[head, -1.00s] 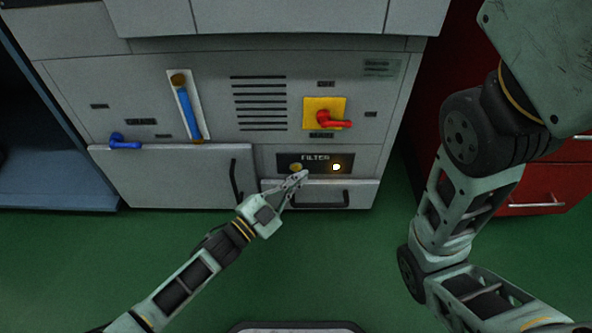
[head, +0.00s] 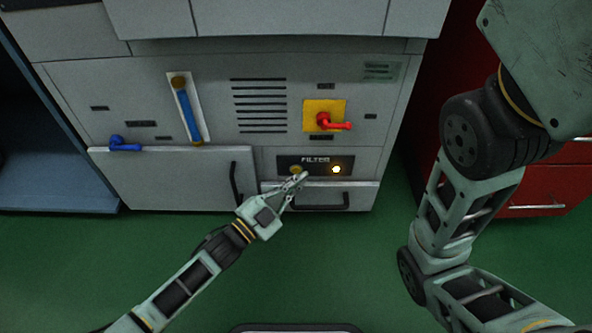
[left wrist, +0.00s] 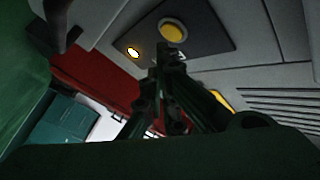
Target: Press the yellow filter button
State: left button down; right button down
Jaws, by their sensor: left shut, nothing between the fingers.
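The yellow filter button (head: 295,170) is a round button on the dark panel labelled FILTER (head: 315,160), low on the grey cabinet front. In the left wrist view the button (left wrist: 173,31) shows whole, just above the fingertips in the picture. My left gripper (head: 303,175) is shut and empty, its tips close in front of the panel by the button. In the left wrist view its fingertips (left wrist: 168,52) appear just below the button; a gap or contact is hard to judge. My right gripper is out of view.
A lit round lamp (head: 336,169) sits right of the button. A red handle on a yellow plate (head: 311,104) is above. A blue-handled lever (head: 188,108) and a small blue handle (head: 124,143) are to the left. A drawer handle (head: 319,203) lies below the panel.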

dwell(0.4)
pick_arm(q)
jog(key=shift+w, duration=0.4)
jog(key=shift+w, duration=0.45)
dwell(0.5)
jog(key=shift+s, duration=0.2)
jog(key=shift+s+p, duration=0.4)
jog(key=shift+s, duration=0.25)
